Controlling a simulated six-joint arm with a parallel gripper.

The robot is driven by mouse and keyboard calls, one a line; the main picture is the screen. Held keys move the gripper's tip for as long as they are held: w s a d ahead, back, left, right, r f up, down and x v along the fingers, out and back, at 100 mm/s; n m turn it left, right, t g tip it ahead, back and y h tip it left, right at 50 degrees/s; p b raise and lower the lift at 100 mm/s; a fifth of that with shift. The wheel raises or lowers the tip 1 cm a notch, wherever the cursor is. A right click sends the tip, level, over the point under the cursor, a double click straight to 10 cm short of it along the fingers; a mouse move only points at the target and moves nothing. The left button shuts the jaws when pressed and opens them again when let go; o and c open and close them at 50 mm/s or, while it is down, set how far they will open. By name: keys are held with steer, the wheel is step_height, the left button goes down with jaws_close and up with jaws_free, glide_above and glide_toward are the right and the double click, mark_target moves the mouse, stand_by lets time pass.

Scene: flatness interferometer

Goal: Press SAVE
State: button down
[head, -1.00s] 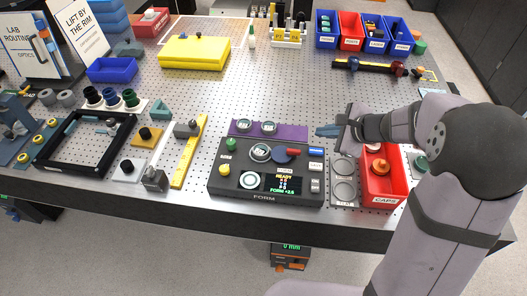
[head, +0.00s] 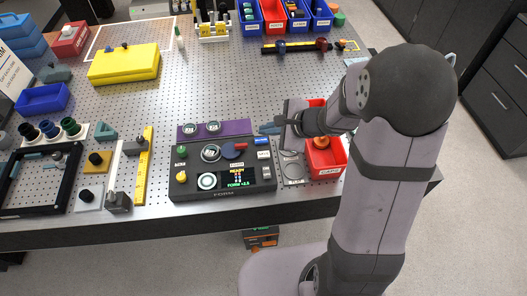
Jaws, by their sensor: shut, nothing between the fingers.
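The dark control panel (head: 222,194), marked FORM, lies near the front edge of the table in the head view. On its right side are a blue button (head: 262,141), a pale labelled patch below it, and grey buttons (head: 265,172). The lettering is too small to tell which one is SAVE. My gripper (head: 265,129) is shut and empty, its blue-grey fingertips pointing left just behind the blue button in the picture. I cannot tell its height above the panel. The panel's screen (head: 237,178) shows READY and FORM text.
A red dial knob (head: 240,146) stands up on the panel. A red caps bin (head: 325,164) and a grey tray with round recesses (head: 293,183) stand at the panel's right, near my arm. A purple strip (head: 235,128) lies behind it. A yellow bar (head: 143,175) lies to the left.

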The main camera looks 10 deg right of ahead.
steer(key=shift+n, duration=0.3)
steer(key=shift+f, duration=0.1)
steer(key=b, duration=0.6)
glide_above(267, 156)
step_height(267, 156, down, 7)
steer(key=shift+f, duration=0.15)
steer(key=shift+f+b, duration=0.65)
steer(key=shift+b, duration=0.05)
steer(key=shift+f+b, duration=0.9)
steer(key=shift+b, duration=0.35)
stand_by(2.3)
steer(key=shift+r, duration=0.2)
steer(key=shift+r+p, duration=0.65)
steer(key=shift+r, duration=0.05)
steer(key=shift+r+p, duration=1.95)
steer(key=shift+r, duration=0.55)
